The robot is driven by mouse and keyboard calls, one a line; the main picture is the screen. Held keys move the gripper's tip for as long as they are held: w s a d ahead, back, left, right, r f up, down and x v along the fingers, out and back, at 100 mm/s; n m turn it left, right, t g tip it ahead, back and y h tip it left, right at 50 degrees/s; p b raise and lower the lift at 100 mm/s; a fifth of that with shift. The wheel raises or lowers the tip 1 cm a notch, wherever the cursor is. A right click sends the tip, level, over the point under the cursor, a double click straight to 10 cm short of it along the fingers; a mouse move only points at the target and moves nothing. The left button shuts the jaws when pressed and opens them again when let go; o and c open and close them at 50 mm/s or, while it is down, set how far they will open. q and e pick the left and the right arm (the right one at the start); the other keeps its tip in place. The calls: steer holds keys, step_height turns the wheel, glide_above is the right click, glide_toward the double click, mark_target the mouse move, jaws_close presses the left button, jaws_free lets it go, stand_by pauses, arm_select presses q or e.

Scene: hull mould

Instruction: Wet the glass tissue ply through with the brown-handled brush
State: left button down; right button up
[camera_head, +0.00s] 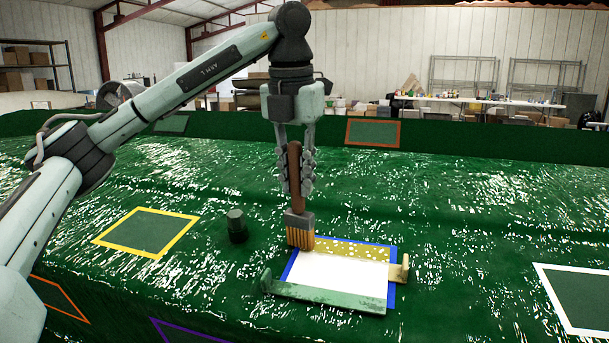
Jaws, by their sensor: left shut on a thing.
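My left gripper (295,172) is shut on the upright brown handle of the brush (297,180). The brush's tan bristles (300,238) point down at the far left part of the glass tissue ply (338,272). They seem to touch it, though contact is hard to judge. The ply is mostly plain white. A yellowish, white-speckled strip (350,250) runs along its far side, beside the bristles. The ply lies within a blue outline (392,290) on the green mould (440,210). My right gripper is not in view.
A pale green bar (325,297) with a raised left end lies along the ply's near edge. A tan block (399,271) stands at its right. A dark cylinder (237,226) stands left of the brush. Yellow (103,241) and white (555,300) outlines mark the mould.

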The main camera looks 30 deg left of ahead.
arm_select(q)
steer(key=shift+s+d+f, duration=0.1)
steer(key=shift+s+d, duration=0.15)
steer(key=shift+s, duration=0.55)
steer(key=shift+s+d+f, duration=0.1)
steer(key=shift+s+d, duration=0.1)
steer(key=shift+s, duration=0.6)
steer(key=shift+d, duration=0.1)
steer(key=d, duration=1.5)
steer(key=shift+w+f+b, duration=0.2)
steer(key=shift+f+b, duration=0.1)
steer(key=shift+b, duration=0.1)
steer(key=shift+d, duration=0.1)
stand_by(0.4)
steer(key=s+a, duration=0.4)
steer(key=a, duration=1)
steer(key=shift+a+p, duration=0.15)
steer(key=shift+p, duration=0.25)
stand_by(0.4)
